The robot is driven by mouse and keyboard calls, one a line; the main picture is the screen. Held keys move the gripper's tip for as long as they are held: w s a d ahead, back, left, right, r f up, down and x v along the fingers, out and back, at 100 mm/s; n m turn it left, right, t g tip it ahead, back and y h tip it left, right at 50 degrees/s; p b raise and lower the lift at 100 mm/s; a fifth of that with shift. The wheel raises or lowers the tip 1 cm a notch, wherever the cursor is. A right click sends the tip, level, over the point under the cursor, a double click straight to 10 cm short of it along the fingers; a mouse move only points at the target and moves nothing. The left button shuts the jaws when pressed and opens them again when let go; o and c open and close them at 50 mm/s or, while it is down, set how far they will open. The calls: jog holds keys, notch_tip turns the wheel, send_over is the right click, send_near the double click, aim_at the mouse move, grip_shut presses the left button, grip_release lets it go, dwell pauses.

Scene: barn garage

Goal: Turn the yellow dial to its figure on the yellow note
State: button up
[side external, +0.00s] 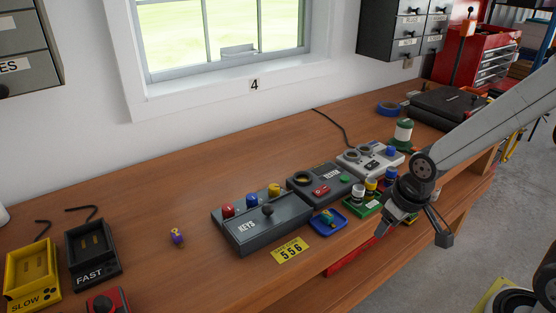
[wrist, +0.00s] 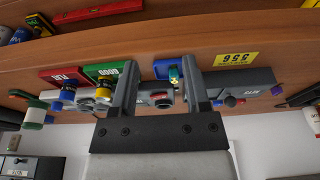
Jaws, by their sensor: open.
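The yellow dial (side external: 274,189) is the rightmost of three coloured knobs at the back of the grey KEYS box (side external: 262,228), beside a blue one and a red one. Its pointer setting is too small to read. The yellow note (side external: 290,250) lies on the bench in front of that box and shows 556; its smaller top line is hard to read. The note also shows upside down in the wrist view (wrist: 236,58). My gripper (side external: 412,232) is open and empty, over the bench's front edge, well right of the dial. In the wrist view my gripper (wrist: 161,62) has its fingers spread.
A blue tray (side external: 341,228) with a small item and a green tray (side external: 352,207) with small bottles lie between my gripper and the KEYS box. A dark box (side external: 300,183) with a red button stands right of the KEYS box.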

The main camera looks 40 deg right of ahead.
jog(key=w+a+r+n+y, duration=0.15)
jog(key=w+n, duration=0.35)
jog(key=w, duration=0.9)
jog(key=n+y, duration=0.2)
jog(key=n, duration=0.4)
send_near(275, 186)
jog(key=shift+x, duration=0.8)
jog(key=shift+a+f, duration=0.1)
jog(key=shift+f, duration=0.1)
jog(key=shift+x, duration=3.7)
grip_shut()
